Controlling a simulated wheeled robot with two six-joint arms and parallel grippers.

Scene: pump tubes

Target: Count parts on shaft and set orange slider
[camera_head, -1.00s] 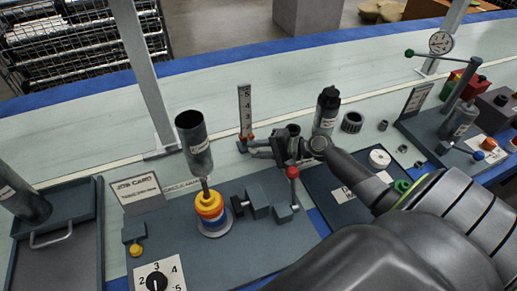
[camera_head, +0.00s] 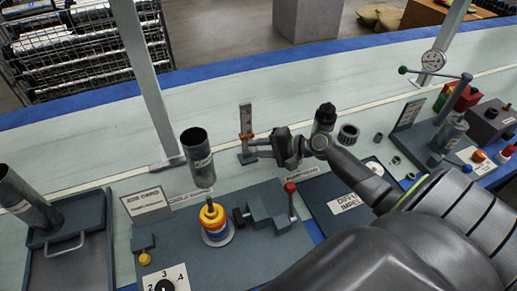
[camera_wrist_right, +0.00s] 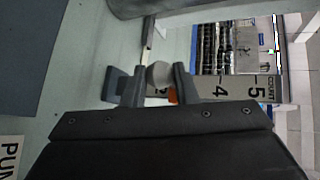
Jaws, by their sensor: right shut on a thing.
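The orange slider (camera_head: 248,136) sits partway up an upright numbered scale (camera_head: 245,116) on a dark base. My right gripper (camera_head: 257,142) reaches it from the right. In the right wrist view its two fingers (camera_wrist_right: 157,83) are closed on a grey rounded knob (camera_wrist_right: 159,74), with an orange bit of the slider (camera_wrist_right: 173,96) beside it. The 4 and 5 on the scale (camera_wrist_right: 240,88) show there; the slider's exact reading is hidden. A shaft (camera_head: 209,201) carries stacked yellow, orange, blue and pale rings (camera_head: 215,223). My left gripper is not in view.
A grey tube (camera_head: 198,160) stands above the ring stack. A block with a red-knobbed lever (camera_head: 290,188) is right of the stack. A dark bottle (camera_head: 325,118) and a ribbed ring (camera_head: 348,134) are behind my right arm. A numbered dial (camera_head: 167,284) is at the front.

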